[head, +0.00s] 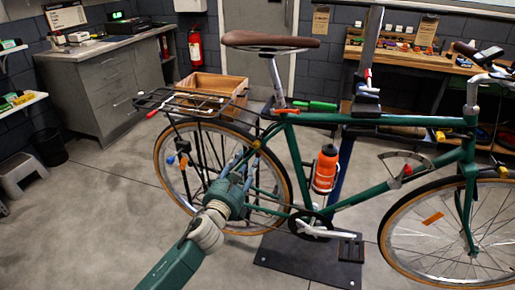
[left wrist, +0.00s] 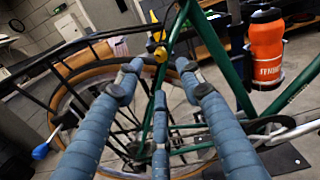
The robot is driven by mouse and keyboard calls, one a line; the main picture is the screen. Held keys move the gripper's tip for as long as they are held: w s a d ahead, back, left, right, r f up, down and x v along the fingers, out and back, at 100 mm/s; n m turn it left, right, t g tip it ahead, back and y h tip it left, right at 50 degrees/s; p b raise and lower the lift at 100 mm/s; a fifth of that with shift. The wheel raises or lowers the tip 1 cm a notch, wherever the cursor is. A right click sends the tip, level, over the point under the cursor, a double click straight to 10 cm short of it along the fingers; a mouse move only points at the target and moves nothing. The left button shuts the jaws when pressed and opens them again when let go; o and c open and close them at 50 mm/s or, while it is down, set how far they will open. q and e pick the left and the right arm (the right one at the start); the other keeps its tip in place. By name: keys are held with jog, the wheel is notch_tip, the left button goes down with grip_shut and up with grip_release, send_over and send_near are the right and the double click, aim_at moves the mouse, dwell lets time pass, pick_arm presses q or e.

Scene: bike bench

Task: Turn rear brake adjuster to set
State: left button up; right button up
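A green bicycle (head: 345,201) is held in a stand. A small yellow knob (head: 257,144), which looks like the rear brake adjuster, sits on the frame near the top of the rear wheel. It also shows in the left wrist view (left wrist: 160,53), ahead of my fingertips and roughly between them. My left gripper (head: 246,162) reaches up toward it from below. In the left wrist view its blue fingers (left wrist: 160,70) are spread apart with nothing between them. I cannot tell whether any fingertip touches the knob. My right gripper is not in view.
The rear wheel (head: 160,175) and black rack (head: 180,102) are close to my left gripper. A blue-tipped lever (left wrist: 40,152) is at the left. An orange bottle (head: 326,165) is on the frame. A wooden crate (head: 213,84) stands behind.

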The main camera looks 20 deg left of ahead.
aim_at(255, 147)
pick_arm(q)
jog(key=w, duration=0.9)
jog(key=shift+d, duration=0.2)
jog(key=shift+c, duration=0.5)
grip_shut()
